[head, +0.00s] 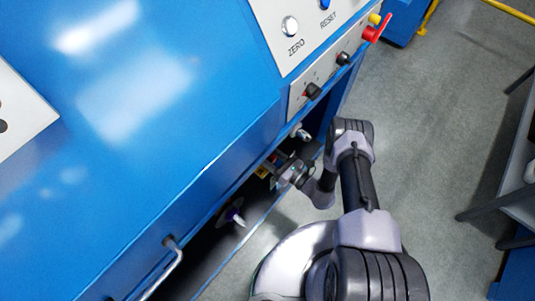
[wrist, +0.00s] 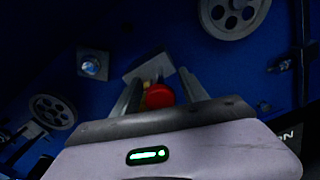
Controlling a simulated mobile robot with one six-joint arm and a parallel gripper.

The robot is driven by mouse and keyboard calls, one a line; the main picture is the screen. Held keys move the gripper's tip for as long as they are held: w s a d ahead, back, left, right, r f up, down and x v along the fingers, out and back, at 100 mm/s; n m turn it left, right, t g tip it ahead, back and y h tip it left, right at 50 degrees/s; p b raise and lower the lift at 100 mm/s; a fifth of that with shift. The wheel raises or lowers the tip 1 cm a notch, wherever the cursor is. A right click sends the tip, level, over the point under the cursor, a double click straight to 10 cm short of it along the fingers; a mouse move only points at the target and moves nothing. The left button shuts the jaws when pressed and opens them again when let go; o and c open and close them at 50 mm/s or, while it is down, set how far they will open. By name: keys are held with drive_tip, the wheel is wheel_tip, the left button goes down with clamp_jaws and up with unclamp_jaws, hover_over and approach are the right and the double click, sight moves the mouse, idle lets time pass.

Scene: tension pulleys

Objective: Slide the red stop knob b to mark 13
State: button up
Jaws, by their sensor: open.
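The red stop knob (wrist: 159,95) shows in the wrist view just beyond the body of my gripper (wrist: 160,88). My gripper is open, with one finger on each side of the knob, and whether either finger touches it I cannot tell. A grey plate (wrist: 150,68) lies behind the knob. In the head view my gripper (head: 272,164) reaches into the dark opening under the blue machine, and the knob cannot be made out there. No scale or mark 13 can be read in either view, nor any letter on the knob.
In the wrist view a spoked pulley (wrist: 232,14) is at upper right, another wheel (wrist: 53,112) at left, and a bolt head (wrist: 92,66) at upper left. In the head view the blue machine cover (head: 150,130) overhangs the opening.

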drive_tip(key=p+v, duration=0.3)
drive_tip(key=v, duration=1.4)
drive_tip(key=shift+s, duration=0.2)
drive_tip(key=shift+d, duration=0.15)
